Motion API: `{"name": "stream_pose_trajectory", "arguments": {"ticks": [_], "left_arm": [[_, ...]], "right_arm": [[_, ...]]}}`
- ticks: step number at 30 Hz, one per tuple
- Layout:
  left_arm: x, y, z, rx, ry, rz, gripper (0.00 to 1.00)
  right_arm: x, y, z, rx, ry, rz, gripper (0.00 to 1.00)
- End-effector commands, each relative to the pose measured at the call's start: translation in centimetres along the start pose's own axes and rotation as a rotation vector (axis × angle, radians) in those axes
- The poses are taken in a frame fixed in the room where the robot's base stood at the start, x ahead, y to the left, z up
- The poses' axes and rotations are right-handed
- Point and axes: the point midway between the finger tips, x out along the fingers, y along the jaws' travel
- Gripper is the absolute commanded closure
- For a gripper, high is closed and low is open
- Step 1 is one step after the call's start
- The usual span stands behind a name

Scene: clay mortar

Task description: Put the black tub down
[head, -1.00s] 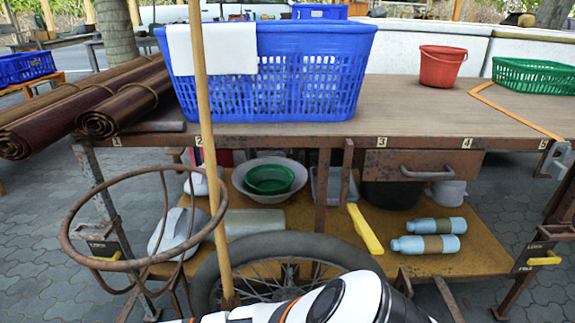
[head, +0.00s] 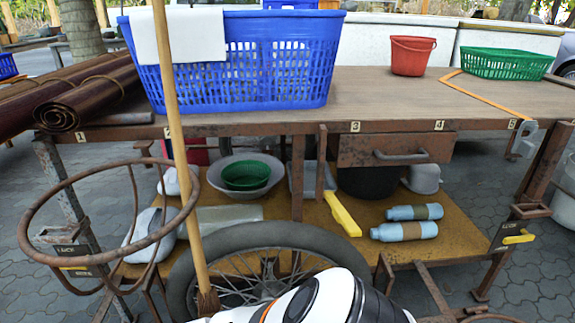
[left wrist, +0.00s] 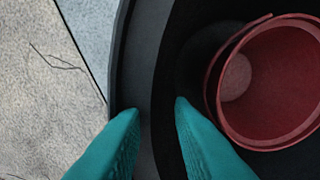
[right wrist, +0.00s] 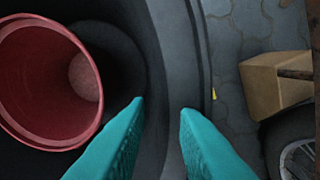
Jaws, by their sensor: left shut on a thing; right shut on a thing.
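The black tub (left wrist: 140,60) shows close up in the left wrist view, with a red bucket (left wrist: 275,80) inside it. My left gripper (left wrist: 152,108) has its teal fingers on either side of the tub's wall and is shut on it. In the right wrist view the black tub (right wrist: 180,50) also holds the red bucket (right wrist: 40,90). My right gripper (right wrist: 162,106) is shut on the tub's wall on its other side. The head view shows neither gripper nor the held tub. The tub's underside is hidden.
Grey paving (right wrist: 230,60) lies beside the tub in the right wrist view, with a tan block (right wrist: 275,85) and a wheel (right wrist: 300,150). In the head view, a workbench (head: 380,95) carries a blue basket (head: 235,65). A rusty hoop (head: 35,235) stands at left.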

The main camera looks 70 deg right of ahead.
Motion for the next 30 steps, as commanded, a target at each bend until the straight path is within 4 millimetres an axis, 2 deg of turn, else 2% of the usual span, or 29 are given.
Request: {"name": "stream_pose_trajectory", "arguments": {"ticks": [5, 6, 10, 20, 23, 30], "left_arm": [[1.4, 0.0, 0.1, 0.001, -0.002, 0.002, 1.00], [1.5, 0.0, 0.0, 0.001, 0.000, 0.002, 0.78], [1.2, 0.0, 0.0, 0.001, 0.000, 0.001, 0.57], [0.9, 0.0, 0.0, 0.000, -0.001, 0.000, 0.57], [-0.1, 0.0, 0.1, 0.000, -0.003, 0.000, 0.57], [-5.1, -0.1, 0.1, 0.001, -0.006, 0.000, 0.57]], "right_arm": [[1.4, 0.0, 0.0, -0.001, -0.001, -0.002, 1.00], [1.5, 0.0, 0.0, -0.001, 0.000, -0.002, 0.78], [1.2, 0.0, 0.0, -0.001, 0.000, -0.002, 0.57], [1.2, 0.0, 0.0, 0.000, 0.000, 0.000, 0.57], [1.2, 0.0, 0.0, 0.000, 0.000, 0.000, 0.57], [1.2, 0.0, 0.0, 0.000, 0.000, 0.000, 0.57]]}}
